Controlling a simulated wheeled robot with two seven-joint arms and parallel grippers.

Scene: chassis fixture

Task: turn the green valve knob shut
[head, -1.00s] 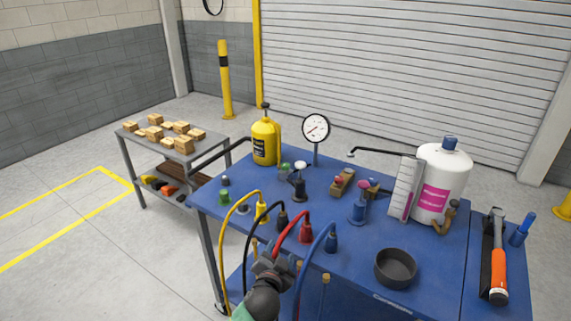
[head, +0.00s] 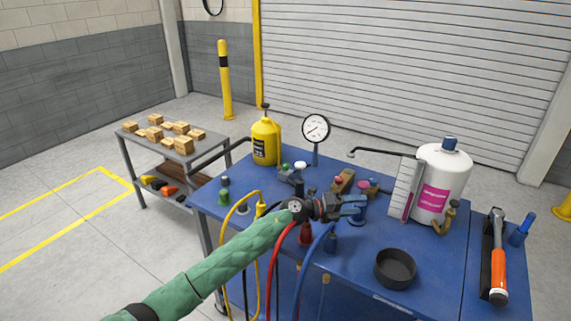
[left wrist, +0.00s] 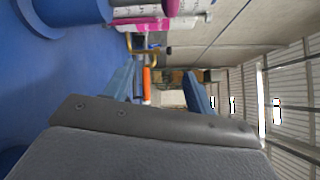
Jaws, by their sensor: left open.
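A small green knob (head: 286,166) shows near the back left of the blue bench, beside a white knob (head: 300,165). A separate green fitting (head: 224,197) stands at the bench's left edge; I cannot tell for certain which is the valve knob. My left gripper (head: 358,206) is open and empty above the middle of the bench, pointing right, to the right of and apart from both green pieces. Its blue fingers also show spread in the left wrist view (left wrist: 160,75), with no green knob visible there. My right gripper is out of view.
Yellow, red and blue hoses (head: 277,265) rise at the front beneath my left arm. A gauge (head: 315,128), a yellow bottle (head: 265,143) and a white jug (head: 442,185) stand on the bench.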

